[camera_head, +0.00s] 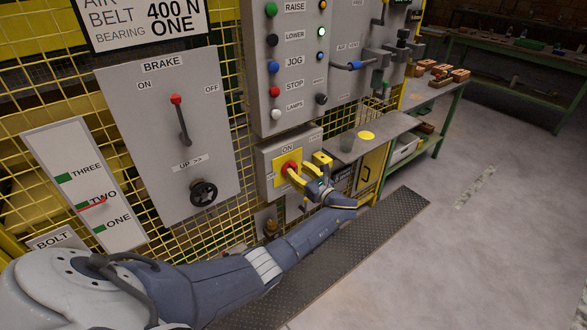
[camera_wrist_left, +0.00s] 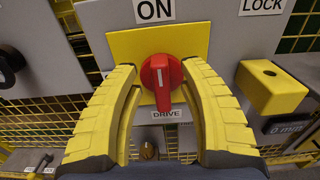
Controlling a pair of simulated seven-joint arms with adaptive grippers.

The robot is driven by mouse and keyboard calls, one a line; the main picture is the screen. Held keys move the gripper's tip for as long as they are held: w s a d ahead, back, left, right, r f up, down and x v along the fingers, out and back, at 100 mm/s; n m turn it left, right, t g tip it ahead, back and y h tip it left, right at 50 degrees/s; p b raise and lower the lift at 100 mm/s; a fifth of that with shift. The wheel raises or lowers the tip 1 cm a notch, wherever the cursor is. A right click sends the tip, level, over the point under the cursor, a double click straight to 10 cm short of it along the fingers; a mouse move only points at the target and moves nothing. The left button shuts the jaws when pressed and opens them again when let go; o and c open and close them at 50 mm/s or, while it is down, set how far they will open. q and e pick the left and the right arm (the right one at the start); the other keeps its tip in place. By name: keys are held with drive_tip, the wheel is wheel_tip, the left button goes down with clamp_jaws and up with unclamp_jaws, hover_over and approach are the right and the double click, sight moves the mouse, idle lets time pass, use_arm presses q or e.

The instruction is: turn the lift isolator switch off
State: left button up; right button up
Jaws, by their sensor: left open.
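A red rotary switch (camera_head: 290,168) sits on a yellow plate on a grey box, with an ON label above it. It also shows in the left wrist view as a red knob (camera_wrist_left: 160,80), its white mark upright towards ON. The label under it reads DRIVE; I see no switch labelled lift. My left gripper (camera_head: 293,174) is open, and its yellow fingers also show in the left wrist view (camera_wrist_left: 161,68). They stand either side of the knob, with visible gaps there. My right gripper is not in view.
A yellow block (camera_wrist_left: 271,88) under a LOCK label is close right of the fingers. The brake panel (camera_head: 170,140) is to the left, and a push-button panel (camera_head: 290,65) is above. A grey shelf (camera_head: 375,135) extends to the right. The floor (camera_head: 480,230) at right is clear.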

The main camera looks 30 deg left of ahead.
use_arm(q)
drive_tip(key=shift+x, duration=1.45)
drive_tip(key=shift+c, duration=0.2)
clamp_jaws()
